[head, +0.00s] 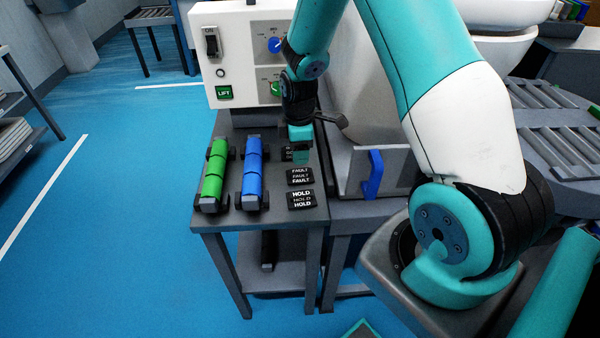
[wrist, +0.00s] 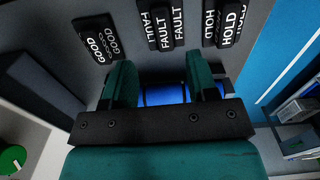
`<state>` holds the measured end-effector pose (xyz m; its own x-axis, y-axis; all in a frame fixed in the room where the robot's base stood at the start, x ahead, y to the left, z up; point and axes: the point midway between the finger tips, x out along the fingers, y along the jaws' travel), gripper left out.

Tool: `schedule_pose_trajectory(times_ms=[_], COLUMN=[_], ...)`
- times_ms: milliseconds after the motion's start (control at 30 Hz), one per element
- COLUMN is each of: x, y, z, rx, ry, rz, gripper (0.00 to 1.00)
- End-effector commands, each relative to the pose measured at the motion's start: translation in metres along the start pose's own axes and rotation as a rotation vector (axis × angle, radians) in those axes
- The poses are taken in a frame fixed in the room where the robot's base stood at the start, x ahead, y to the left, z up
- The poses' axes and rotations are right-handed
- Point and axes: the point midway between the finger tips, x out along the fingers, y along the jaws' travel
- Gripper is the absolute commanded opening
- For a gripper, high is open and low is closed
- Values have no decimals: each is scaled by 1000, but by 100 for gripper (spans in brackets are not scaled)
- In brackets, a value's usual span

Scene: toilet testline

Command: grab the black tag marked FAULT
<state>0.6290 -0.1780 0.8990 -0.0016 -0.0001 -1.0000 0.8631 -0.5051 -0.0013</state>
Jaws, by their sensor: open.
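The black FAULT tag (head: 300,176) lies on the grey table between the GOOD tag (head: 287,153) and the HOLD tag (head: 301,199). In the wrist view the FAULT tag (wrist: 165,27) is at the top middle, beyond my fingertips. The GOOD tag (wrist: 97,38) is at its left and the HOLD tag (wrist: 226,24) at its right. My gripper (head: 298,150) is over the table near the GOOD tag, partly hiding it. In the wrist view my gripper (wrist: 165,80) has its two teal fingers apart, with no tag between them.
A green roller (head: 214,172) and a blue roller (head: 253,170) sit in dark holders left of the tags. A white control panel (head: 240,55) stands behind the table. A bracket with a blue handle (head: 374,174) is at the right.

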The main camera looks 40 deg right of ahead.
Motion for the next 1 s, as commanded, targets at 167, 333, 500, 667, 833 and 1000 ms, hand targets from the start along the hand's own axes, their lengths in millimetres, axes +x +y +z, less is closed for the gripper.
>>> schedule_pose_trajectory(times_ms=[167,333,500,667,833,1000], x=[14,32,57,67,67,67], y=[0,-4,-6,-5,-5,-5], z=[0,2,2,2,2,2], rx=[0,0,0,0,0,0], ry=[0,-1,0,1,1,1], rz=[0,-4,-2,1,2,1], gripper=[53,53,53,53,53,16])
